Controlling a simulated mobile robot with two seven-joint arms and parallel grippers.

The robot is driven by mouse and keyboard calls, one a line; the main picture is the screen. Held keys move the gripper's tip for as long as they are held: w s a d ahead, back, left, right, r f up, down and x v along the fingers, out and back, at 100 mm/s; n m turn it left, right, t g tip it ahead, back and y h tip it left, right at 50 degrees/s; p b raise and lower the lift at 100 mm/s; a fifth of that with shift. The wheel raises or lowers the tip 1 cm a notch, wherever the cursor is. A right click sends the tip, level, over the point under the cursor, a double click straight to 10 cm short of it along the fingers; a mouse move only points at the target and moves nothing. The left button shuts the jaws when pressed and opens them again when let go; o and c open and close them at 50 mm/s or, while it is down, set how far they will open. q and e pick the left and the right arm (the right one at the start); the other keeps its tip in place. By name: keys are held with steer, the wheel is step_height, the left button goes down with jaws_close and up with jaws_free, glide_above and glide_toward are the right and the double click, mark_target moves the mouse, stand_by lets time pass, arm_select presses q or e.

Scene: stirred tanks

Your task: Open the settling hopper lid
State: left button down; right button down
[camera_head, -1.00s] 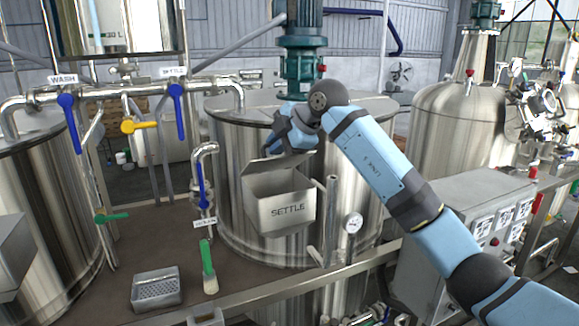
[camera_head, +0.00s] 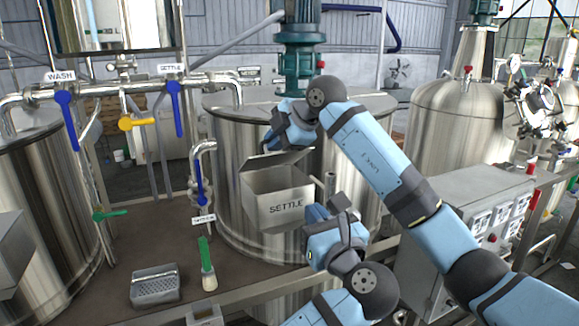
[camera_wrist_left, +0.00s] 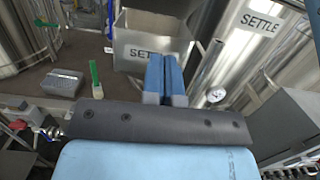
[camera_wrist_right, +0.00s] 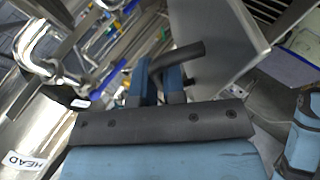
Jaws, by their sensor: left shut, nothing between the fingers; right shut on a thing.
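The settling hopper (camera_head: 286,211), a grey metal box marked SETTLE, hangs at the front of the middle tank. Its lid (camera_head: 283,157) is tilted up at the back, and the inside partly shows. My right gripper (camera_head: 272,138) is behind the lid; in the right wrist view its fingers (camera_wrist_right: 158,88) are shut on the dark lid handle (camera_wrist_right: 184,58), beside the grey lid plate (camera_wrist_right: 212,35). My left gripper (camera_head: 314,213) is shut and empty at the hopper's lower right; in the left wrist view its fingers (camera_wrist_left: 165,75) point at the hopper front (camera_wrist_left: 135,52).
Blue-handled pipe valves (camera_head: 176,108) stand left of the hopper. A perforated metal box (camera_head: 155,287) and a green-handled brush (camera_head: 207,265) are on the deck. A control box (camera_head: 455,215) stands at right.

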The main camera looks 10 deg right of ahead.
arm_select(q)
glide_toward(282, 155)
steer(key=w+a+f, duration=0.1)
steer(key=w+f, duration=0.1)
steer(key=w, duration=0.1)
steer(key=w+r, duration=0.2)
steer(key=shift+w+a+r, duration=0.25)
steer(key=shift+a, duration=0.15)
steer(key=shift+w+a+r, duration=0.1)
steer(key=shift+w+r, duration=0.15)
steer(key=shift+r, duration=0.05)
